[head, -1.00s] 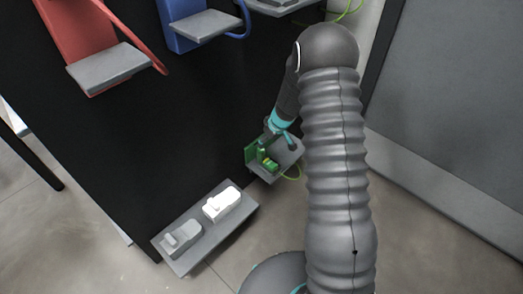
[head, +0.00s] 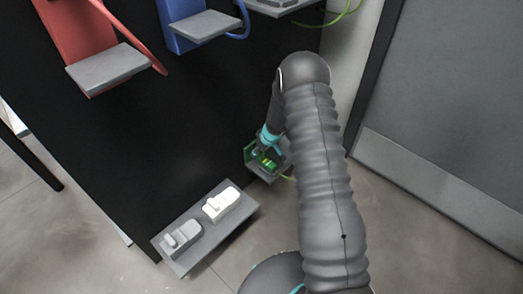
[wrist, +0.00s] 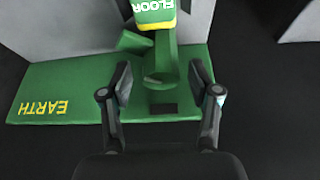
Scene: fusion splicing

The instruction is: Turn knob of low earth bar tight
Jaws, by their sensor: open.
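The low earth bar is a green plate (wrist: 48,84) with yellow "EARTH" lettering, seen in the wrist view. A green upright part with a round base (wrist: 160,76) stands on it, topped by a yellow and green block (wrist: 154,16) marked "FLOOR". I cannot tell for sure which part is the knob. My gripper (wrist: 162,82) is open, with one finger on each side of the upright part and apparently not touching it. In the head view the green parts (head: 268,162) sit low on the black panel, and my gripper partly hides them.
A grey shelf (head: 190,262) with a white device (head: 221,203) and a grey device (head: 181,237) is to the lower left. Red (head: 76,40) and blue (head: 180,15) brackets are higher on the black panel (head: 150,130). A green cable (head: 345,15) hangs at the top.

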